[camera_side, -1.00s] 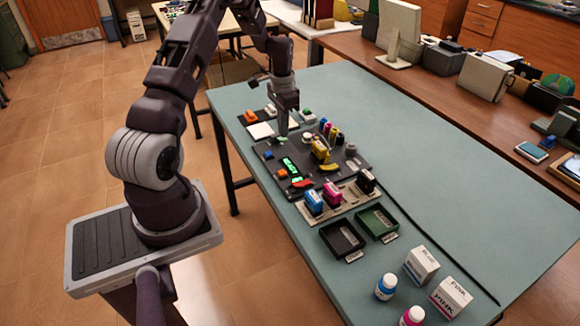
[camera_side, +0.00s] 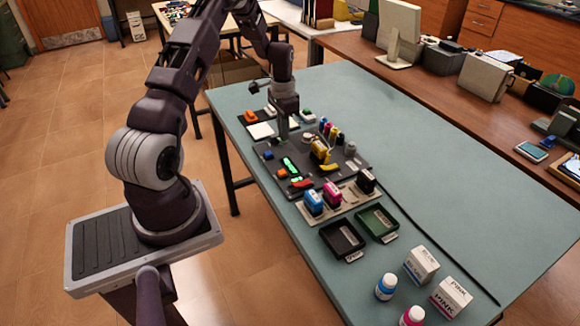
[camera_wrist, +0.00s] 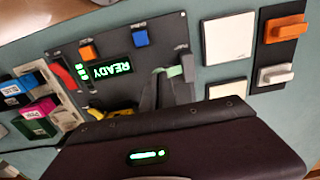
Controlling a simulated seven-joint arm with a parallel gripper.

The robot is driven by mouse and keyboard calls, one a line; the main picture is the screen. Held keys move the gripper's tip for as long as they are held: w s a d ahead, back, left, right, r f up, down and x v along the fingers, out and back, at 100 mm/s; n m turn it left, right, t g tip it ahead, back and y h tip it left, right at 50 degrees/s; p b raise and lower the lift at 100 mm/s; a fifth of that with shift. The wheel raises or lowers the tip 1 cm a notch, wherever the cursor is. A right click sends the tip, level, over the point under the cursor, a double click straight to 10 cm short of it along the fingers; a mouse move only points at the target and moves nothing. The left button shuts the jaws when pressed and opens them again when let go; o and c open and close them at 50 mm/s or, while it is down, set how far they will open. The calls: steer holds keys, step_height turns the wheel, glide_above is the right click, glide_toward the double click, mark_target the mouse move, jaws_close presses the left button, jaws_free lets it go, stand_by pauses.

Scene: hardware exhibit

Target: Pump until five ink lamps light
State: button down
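The dark ink panel (camera_wrist: 120,60) lies on the table; it also shows in the side view (camera_side: 262,168). Its green display (camera_wrist: 112,68) reads READY, with a short column of small green lights (camera_wrist: 80,72) beside it. A blue button (camera_wrist: 140,39) and an orange button (camera_wrist: 88,52) are on the panel. A pale green piece (camera_wrist: 172,72), perhaps the pump, is near a small unreadable label. My gripper (camera_side: 283,138) points down at the panel's far end. In the wrist view its fingers (camera_wrist: 168,90) are beside the pale green piece; whether they grip it is unclear.
A rack with blue (camera_side: 313,202), pink and black cartridges stands at the panel's near side. Two trays (camera_side: 357,256), bottles and boxes are nearer the camera. A white square (camera_wrist: 229,38) and orange block (camera_wrist: 285,28) lie beyond the panel. The table's right side is mostly clear.

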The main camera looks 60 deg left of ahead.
steer(key=shift+f, duration=0.95)
steer(key=shift+r, duration=1.75)
steer(key=shift+f, duration=0.15)
steer(key=shift+f, duration=1.5)
steer(key=shift+r, duration=1.65)
